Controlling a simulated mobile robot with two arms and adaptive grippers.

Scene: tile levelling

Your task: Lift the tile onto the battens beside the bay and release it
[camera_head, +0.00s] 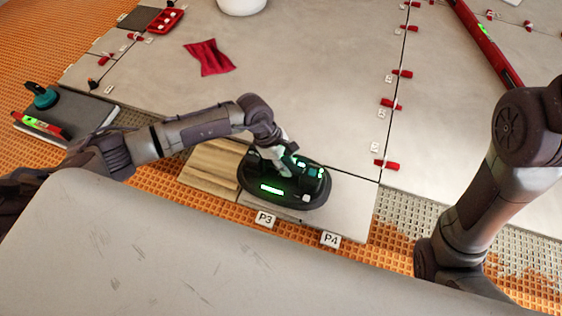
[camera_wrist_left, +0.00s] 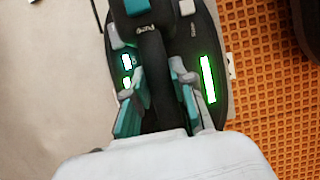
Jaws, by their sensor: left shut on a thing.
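A black suction lifter (camera_head: 308,198) with green-lit displays sits on a pale tile (camera_head: 350,208) near the labels P3 (camera_head: 265,219) and P4 (camera_head: 330,240). My left gripper (camera_head: 283,165) is shut on the lifter's handle from above. In the left wrist view the gripper's fingers (camera_wrist_left: 157,100) straddle the dark handle, and the lifter body (camera_wrist_left: 208,40) shows around it. Wooden strips (camera_head: 208,165), which look like the battens, lie directly left of the lifter. The lifter covers much of the tile, and I cannot tell whether the tile is raised. My right gripper is out of view.
Orange membrane (camera_head: 150,200) runs along the near edge. Red levelling clips (camera_head: 390,103) line the joint to the right. A red cloth (camera_head: 208,57) lies on the large pale tiles.

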